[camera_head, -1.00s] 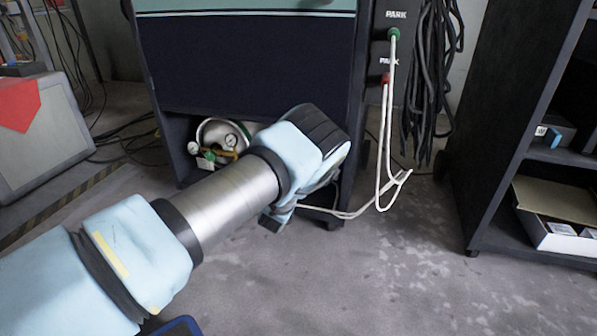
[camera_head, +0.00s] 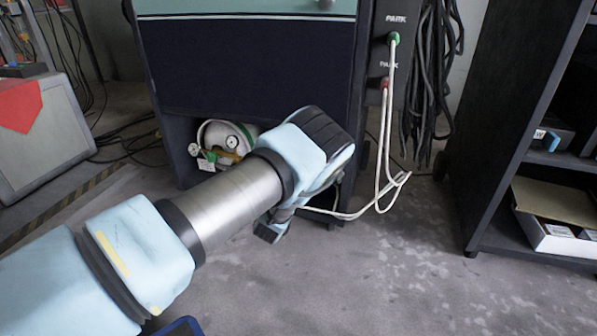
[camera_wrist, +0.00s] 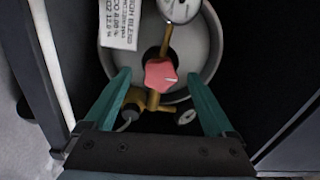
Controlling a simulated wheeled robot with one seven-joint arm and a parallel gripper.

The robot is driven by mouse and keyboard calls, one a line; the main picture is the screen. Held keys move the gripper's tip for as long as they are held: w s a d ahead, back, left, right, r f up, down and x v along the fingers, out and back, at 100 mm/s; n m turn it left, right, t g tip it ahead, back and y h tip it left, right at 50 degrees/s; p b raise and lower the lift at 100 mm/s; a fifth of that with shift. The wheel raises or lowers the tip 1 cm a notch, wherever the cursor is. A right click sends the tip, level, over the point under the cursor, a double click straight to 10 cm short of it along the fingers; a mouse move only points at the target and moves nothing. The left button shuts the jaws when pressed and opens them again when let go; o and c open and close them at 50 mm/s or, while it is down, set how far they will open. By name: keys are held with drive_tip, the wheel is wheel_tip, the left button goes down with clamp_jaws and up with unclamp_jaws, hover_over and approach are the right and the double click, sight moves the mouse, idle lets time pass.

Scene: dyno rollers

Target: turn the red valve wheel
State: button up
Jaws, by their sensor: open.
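The red valve wheel (camera_wrist: 161,75) shows in the wrist view on a brass valve, in front of the grey-white gas cylinder (camera_wrist: 202,42). My gripper (camera_wrist: 160,85) is open, with one teal finger on each side of the wheel and a visible gap to it on both sides. How far the fingertips reach in depth I cannot tell. In the head view the cylinder (camera_head: 231,134) lies in the low bay of the dark cabinet. My arm hides part of that bay, and I cannot make out the wheel there.
A pressure gauge (camera_wrist: 180,9) and a hanging label (camera_wrist: 119,22) sit close above the wheel. The dark cabinet (camera_head: 250,65) surrounds the bay. White hoses (camera_head: 386,150) hang at its right. A dark shelf (camera_head: 520,110) stands further right, with bare floor between.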

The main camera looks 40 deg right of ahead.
drive_tip(key=p+v, duration=0.2)
drive_tip(key=v, duration=0.5)
drive_tip(key=shift+s+a, duration=0.2)
drive_tip(key=shift+a, duration=0.1)
